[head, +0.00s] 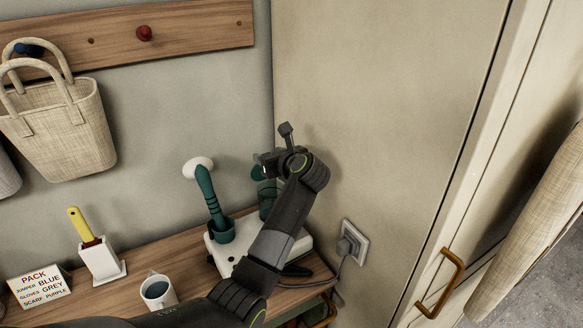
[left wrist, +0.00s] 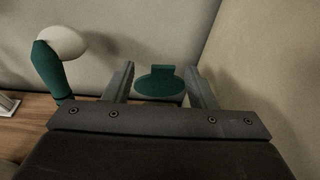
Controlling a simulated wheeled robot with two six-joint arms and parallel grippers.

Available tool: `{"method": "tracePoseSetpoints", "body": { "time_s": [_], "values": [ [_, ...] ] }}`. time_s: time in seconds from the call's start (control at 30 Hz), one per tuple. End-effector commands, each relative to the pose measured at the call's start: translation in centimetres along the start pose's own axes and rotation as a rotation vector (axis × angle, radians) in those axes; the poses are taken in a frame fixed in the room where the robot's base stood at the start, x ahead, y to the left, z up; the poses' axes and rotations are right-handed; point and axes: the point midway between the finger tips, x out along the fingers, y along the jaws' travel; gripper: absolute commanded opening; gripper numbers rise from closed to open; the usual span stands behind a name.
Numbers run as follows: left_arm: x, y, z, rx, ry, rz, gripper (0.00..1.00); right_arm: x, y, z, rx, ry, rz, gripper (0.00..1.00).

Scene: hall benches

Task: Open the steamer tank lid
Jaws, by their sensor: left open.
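The steamer has a white base (head: 222,250) on the wooden bench, with a green wand (head: 208,195) with a pale head standing in a green cup. Its green tank (head: 268,192) is partly hidden behind my left arm. My left gripper (head: 275,146) is open, above and close to the tank. In the left wrist view the green lid (left wrist: 160,82), an oval with a small tab, shows between the two open fingers (left wrist: 160,85), and I see no contact. The wand (left wrist: 52,72) stands left of the fingers there. I cannot tell the lid's angle. My right gripper is out of view.
A white mug (head: 158,291), a yellow-handled brush (head: 80,226) in a white holder and a sign (head: 40,285) stand left on the bench (head: 140,262). A plug (head: 350,246) sits in the socket. The cabinet side (head: 380,130) is close on the right.

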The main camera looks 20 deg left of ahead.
Motion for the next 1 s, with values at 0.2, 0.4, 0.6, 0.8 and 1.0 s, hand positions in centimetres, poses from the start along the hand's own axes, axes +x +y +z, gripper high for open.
{"method": "tracePoseSetpoints", "body": {
  "time_s": [0.2,0.4,0.6,0.8,1.0],
  "values": [
    [-5.0,-0.1,-0.5,-0.005,0.002,-0.005,0.51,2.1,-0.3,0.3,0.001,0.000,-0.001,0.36],
    [-9.6,-0.1,-0.4,-0.005,0.002,-0.005,0.51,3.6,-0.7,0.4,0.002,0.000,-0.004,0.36],
    [-12.7,0.0,-0.2,-0.003,0.000,-0.003,0.51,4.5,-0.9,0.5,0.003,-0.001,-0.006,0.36],
    [-13.9,0.1,0.0,-0.001,-0.001,0.000,0.51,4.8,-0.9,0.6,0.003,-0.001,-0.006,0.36],
    [-14.1,0.1,0.1,-0.001,-0.002,0.001,0.51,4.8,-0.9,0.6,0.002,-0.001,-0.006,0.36]
  ]
}}
